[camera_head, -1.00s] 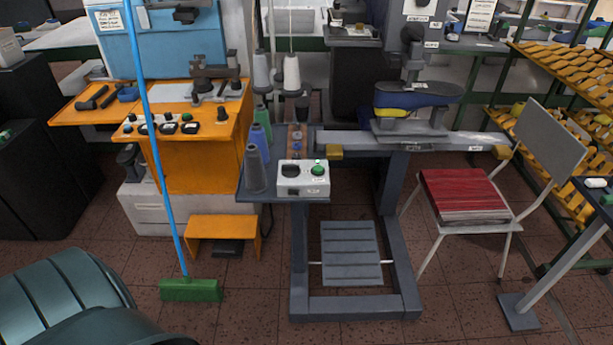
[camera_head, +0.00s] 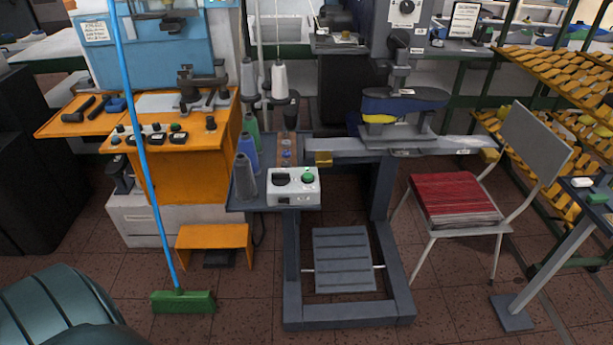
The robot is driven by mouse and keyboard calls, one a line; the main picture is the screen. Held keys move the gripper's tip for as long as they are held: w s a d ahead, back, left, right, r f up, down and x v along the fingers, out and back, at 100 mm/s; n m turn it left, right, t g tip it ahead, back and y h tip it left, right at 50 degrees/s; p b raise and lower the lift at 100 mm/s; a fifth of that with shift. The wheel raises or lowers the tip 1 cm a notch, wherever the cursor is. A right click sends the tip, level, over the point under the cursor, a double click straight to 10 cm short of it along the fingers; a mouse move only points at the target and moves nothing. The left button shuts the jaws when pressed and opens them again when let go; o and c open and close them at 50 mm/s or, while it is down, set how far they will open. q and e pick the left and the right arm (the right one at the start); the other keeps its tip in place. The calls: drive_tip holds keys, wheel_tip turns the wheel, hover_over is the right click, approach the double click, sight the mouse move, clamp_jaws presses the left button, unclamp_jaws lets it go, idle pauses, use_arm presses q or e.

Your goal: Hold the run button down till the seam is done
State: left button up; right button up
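A light grey control box (camera_head: 293,197) sits at the front of the dark sewing machine stand, with a round green button (camera_head: 308,175) on its right and a black one (camera_head: 281,179) on its left. No label for the run button is readable. A dark blue and yellow shoe-like piece (camera_head: 383,105) sits at the machine's work area above the long grey arm (camera_head: 350,145). Its seam is too small to make out. Neither of my grippers is in view, and nothing touches the buttons.
Thread cones (camera_head: 245,178) stand left of the control box. A grey pedal (camera_head: 343,260) is below. A chair with a red stack (camera_head: 453,198) stands right, and a blue-handled broom (camera_head: 183,301) left. A dark green ribbed object (camera_head: 60,310) fills the lower left. Floor in front is clear.

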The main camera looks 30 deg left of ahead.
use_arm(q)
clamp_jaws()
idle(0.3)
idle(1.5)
